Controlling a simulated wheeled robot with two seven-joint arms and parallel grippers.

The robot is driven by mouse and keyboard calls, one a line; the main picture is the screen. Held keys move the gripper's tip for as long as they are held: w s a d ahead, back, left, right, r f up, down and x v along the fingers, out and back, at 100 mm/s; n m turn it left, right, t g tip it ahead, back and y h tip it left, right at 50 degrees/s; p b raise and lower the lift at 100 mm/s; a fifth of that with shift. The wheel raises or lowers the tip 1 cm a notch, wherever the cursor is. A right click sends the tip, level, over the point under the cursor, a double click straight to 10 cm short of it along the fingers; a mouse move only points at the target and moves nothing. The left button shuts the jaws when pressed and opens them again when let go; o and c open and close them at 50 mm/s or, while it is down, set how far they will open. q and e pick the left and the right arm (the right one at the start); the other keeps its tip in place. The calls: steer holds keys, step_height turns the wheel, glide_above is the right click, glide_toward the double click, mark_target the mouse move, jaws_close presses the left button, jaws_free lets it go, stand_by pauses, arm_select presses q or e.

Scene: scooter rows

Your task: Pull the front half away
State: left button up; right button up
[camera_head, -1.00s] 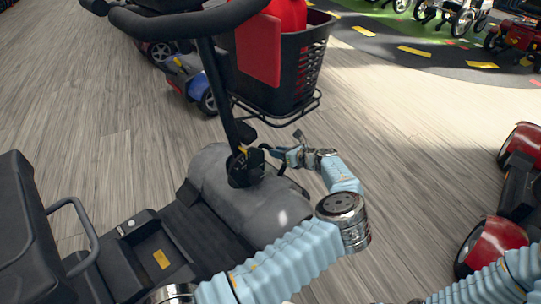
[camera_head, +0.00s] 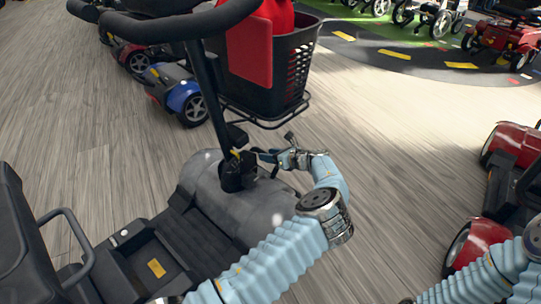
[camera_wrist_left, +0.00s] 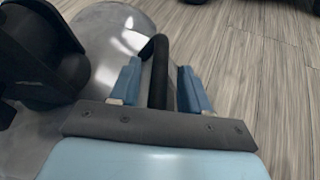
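The scooter's front half has a grey rounded body (camera_head: 240,200), a black tiller (camera_head: 216,100) and a black basket (camera_head: 284,75). The rear half, with its black seat (camera_head: 25,250), is at lower left; whether the halves are joined is unclear. My left gripper (camera_head: 283,157) is at the base of the tiller, above the grey body's right side. In the left wrist view, its blue fingers (camera_wrist_left: 160,88) stand either side of a black bar (camera_wrist_left: 158,72), with small gaps visible. My right gripper is out of view; only part of my right arm shows at lower right.
A red scooter (camera_head: 475,240) stands close on the right. A blue scooter (camera_head: 184,97) stands behind the basket on the left. More scooters and wheelchairs (camera_head: 440,18) are at the back. Bare wood floor (camera_head: 400,130) lies to the right of the front half.

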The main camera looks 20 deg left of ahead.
arm_select(q)
steer(key=p+v, duration=0.2)
steer(key=v, duration=1.1)
steer(key=shift+d+r, duration=0.2)
steer(key=shift+d, duration=0.15)
steer(key=shift+d, duration=0.1)
